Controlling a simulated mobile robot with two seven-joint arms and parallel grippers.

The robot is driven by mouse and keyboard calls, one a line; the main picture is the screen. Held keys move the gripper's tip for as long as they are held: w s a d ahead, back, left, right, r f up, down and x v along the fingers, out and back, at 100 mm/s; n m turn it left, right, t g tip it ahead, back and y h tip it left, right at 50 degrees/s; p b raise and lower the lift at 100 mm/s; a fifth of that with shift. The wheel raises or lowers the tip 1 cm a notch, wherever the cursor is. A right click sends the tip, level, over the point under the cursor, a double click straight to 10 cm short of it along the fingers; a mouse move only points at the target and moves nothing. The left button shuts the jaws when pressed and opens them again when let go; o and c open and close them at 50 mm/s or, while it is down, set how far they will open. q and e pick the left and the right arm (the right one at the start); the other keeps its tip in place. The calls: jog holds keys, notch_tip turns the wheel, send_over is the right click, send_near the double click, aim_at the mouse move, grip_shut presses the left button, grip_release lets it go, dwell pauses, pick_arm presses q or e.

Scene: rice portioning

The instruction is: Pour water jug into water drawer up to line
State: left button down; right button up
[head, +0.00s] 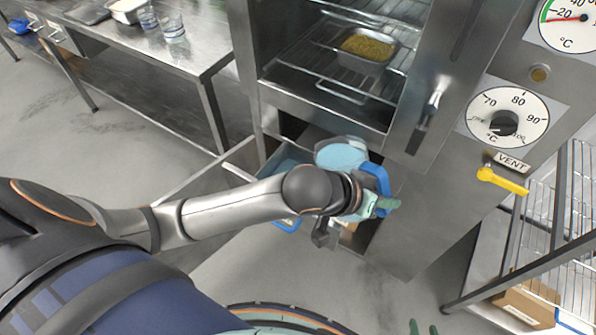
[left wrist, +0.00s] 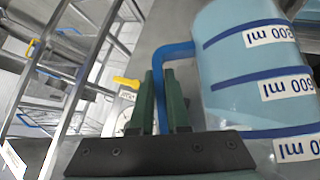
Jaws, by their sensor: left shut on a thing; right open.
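The water jug (head: 341,156) is held at the front of the steel cabinet, over or beside the open water drawer (head: 238,158). Its top shows pale blue in the head view. The left wrist view shows the clear jug (left wrist: 235,62) with blue lines and ml labels. My left gripper (head: 372,203) is shut on the jug's blue handle (left wrist: 163,85). My arm and the jug hide much of the drawer, so its fill line and water level cannot be read. My right gripper (head: 424,328) is open at the bottom edge, with only its green fingertips showing.
Above the drawer, the open chamber holds a tray of grain (head: 368,46) on a wire rack. The cabinet door (head: 425,110) stands to its right, beside a dial (head: 505,122) and yellow vent lever (head: 500,180). A steel table (head: 190,50) is at upper left, a wire rack (head: 560,240) at right.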

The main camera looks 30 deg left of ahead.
aim_at(378, 187)
pick_arm(q)
jog(key=shift+w+a+r+h, duration=0.15)
jog(key=shift+a+r+h, duration=0.15)
jog(key=shift+r, duration=0.1)
jog(key=shift+w+a+r+n+h, duration=0.15)
jog(key=shift+a+r+n+h, duration=0.3)
jog(key=shift+a+n+h, duration=0.1)
jog(key=shift+a+r, duration=0.15)
jog(key=shift+a, duration=0.15)
jog(key=shift+a+r+n+h, duration=0.2)
jog(key=shift+a+n+h, duration=0.05)
jog(key=shift+n+h, duration=0.3)
jog(key=shift+w+a+r+b, duration=0.2)
jog(key=shift+r+b, duration=0.15)
jog(key=shift+b, duration=0.15)
jog(key=shift+w+a+r+n+h+b, duration=0.1)
jog(key=shift+a+r+n+h+b, duration=0.25)
jog(key=shift+b, duration=0.5)
jog(key=shift+a+r+n+h+b, duration=0.1)
jog(key=shift+n+h+b, duration=0.25)
jog(key=shift+h+b, duration=0.35)
dwell(1.1)
